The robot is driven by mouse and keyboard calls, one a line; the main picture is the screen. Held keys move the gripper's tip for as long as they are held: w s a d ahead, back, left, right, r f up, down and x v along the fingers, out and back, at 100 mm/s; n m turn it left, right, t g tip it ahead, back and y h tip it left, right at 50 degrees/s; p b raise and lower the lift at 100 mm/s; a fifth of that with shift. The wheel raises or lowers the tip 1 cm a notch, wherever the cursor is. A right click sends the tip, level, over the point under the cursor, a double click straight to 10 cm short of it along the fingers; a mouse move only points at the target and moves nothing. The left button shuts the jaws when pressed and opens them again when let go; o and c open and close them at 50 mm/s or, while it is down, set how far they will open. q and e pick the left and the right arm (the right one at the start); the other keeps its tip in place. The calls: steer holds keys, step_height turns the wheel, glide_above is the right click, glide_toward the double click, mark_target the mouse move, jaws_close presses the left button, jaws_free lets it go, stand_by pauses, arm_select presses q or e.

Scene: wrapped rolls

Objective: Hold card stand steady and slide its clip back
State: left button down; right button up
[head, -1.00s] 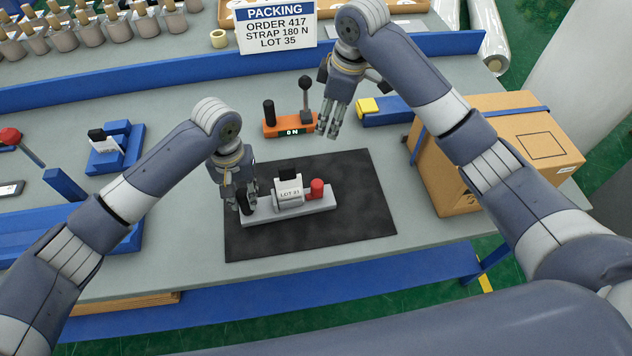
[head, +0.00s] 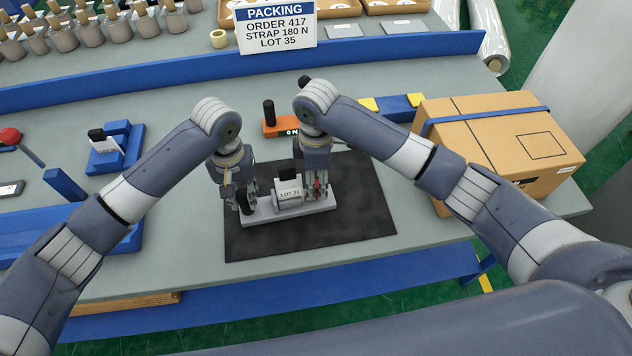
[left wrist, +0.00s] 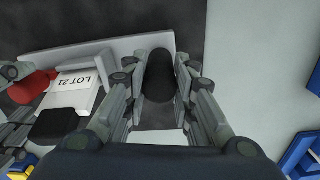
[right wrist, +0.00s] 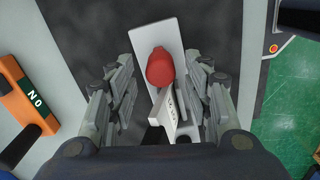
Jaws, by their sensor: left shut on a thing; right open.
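The card stand is a light grey base (head: 262,217) on the black mat, with a black post at its left end, a white card reading LOT 21 (head: 290,192) in the middle and a red knob at its right end. My left gripper (head: 243,204) is shut on the black post (left wrist: 158,78), which shows between its fingers in the left wrist view. My right gripper (head: 316,192) is open over the right end, its fingers on either side of the red knob (right wrist: 160,68) and apart from it in the right wrist view.
The black mat (head: 360,210) has bare room right of the stand. An orange unit (head: 272,125) stands behind the right gripper. A cardboard box (head: 510,150) is at the right. A blue fixture (head: 115,150) with a card stands at the left.

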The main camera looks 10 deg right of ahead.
steer(key=shift+f, duration=0.85)
jaws_close()
steer(key=shift+w+d, duration=0.1)
steer(key=shift+d, duration=1)
jaws_free()
steer(key=shift+a, duration=0.1)
step_height(320, 180, up, 12)
